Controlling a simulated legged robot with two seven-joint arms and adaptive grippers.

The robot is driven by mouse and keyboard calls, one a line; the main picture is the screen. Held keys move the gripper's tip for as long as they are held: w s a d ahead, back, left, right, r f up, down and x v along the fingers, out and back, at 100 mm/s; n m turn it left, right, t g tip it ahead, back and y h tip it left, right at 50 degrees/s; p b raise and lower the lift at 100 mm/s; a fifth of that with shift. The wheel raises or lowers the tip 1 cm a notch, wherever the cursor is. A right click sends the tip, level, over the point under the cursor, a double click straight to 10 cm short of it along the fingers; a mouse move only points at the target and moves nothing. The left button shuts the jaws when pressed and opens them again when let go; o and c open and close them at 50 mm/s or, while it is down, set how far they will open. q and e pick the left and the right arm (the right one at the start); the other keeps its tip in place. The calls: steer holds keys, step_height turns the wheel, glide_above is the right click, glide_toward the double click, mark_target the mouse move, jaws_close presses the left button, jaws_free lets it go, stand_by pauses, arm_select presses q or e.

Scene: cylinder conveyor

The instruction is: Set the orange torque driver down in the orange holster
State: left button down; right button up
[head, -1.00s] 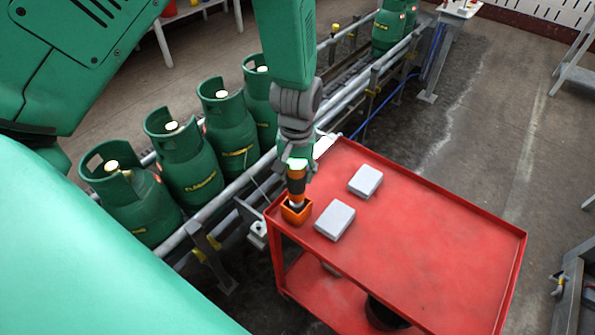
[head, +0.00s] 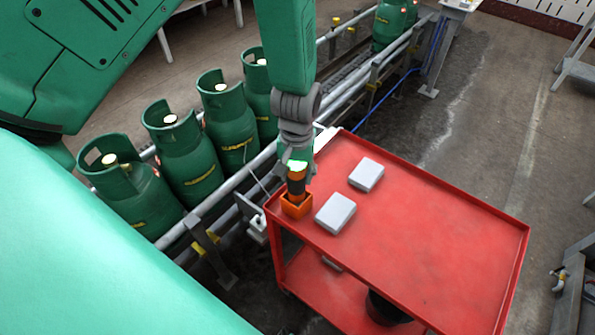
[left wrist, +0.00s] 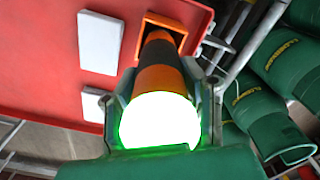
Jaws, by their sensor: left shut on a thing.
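The orange torque driver (head: 297,182) is orange and black with a glowing white-green end. My left gripper (head: 295,170) is shut on it at the left corner of the red cart. The orange holster (head: 296,207) is a small open box on the cart top, right below the driver. In the left wrist view the driver (left wrist: 160,75) points away from the camera, its far end in the opening of the holster (left wrist: 163,22). I cannot tell whether it rests on the bottom. The gripper (left wrist: 160,100) has a finger on each side of the driver. My right gripper is not in view.
The red cart (head: 440,225) holds two light grey boxes, one (head: 335,213) close to the holster and one (head: 366,174) farther back. Green gas cylinders (head: 190,160) stand along the conveyor rail (head: 235,190) on the left. The right of the cart top is clear.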

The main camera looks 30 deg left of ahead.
arm_select(q)
steer(key=c, duration=0.9)
jaws_free()
steer(key=shift+r, duration=0.1)
steer(key=shift+r, duration=0.45)
step_height(320, 180, up, 11)
